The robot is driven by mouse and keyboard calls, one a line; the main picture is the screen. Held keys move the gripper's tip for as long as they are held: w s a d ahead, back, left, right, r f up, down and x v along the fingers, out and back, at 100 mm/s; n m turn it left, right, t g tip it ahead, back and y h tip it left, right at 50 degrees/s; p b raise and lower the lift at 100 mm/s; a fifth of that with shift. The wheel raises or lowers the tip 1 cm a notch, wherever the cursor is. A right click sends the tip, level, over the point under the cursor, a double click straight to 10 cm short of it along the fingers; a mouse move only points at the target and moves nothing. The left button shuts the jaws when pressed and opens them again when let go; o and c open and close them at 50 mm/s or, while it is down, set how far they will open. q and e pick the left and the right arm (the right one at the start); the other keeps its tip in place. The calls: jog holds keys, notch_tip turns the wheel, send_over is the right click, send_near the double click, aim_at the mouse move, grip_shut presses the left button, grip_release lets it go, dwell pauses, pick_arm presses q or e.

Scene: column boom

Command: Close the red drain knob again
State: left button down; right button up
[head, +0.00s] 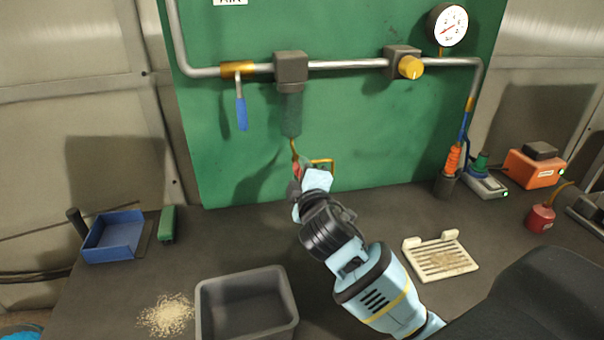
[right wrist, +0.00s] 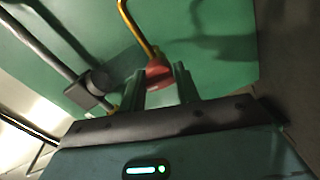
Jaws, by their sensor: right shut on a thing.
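The red drain knob (right wrist: 158,74) sits at the end of a thin brass drain tube (right wrist: 138,28) in the right wrist view. My right gripper (right wrist: 160,86) has its two fingers on either side of the knob and is shut on it. In the head view the red knob (head: 296,169) shows as a small patch under the filter bowl (head: 291,115), mostly hidden by my right gripper (head: 297,183). How far the knob is turned cannot be made out. My left gripper is not in view.
A pipe with a blue-handled valve (head: 241,112), a yellow knob (head: 410,67) and a gauge (head: 449,25) runs across the green panel. A grey bin (head: 246,305), a blue tray (head: 115,238) and a slatted cream tray (head: 441,258) stand on the dark bench.

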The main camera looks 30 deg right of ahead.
jog(key=shift+r+n, duration=0.2)
jog(key=shift+n, duration=0.4)
jog(key=o, duration=0.8)
jog(key=shift+c, duration=0.2)
jog(key=shift+o, duration=0.9)
jog(key=shift+f, duration=0.1)
jog(key=v, duration=0.7)
jog(key=shift+s+a, duration=0.15)
jog(key=shift+s, duration=0.25)
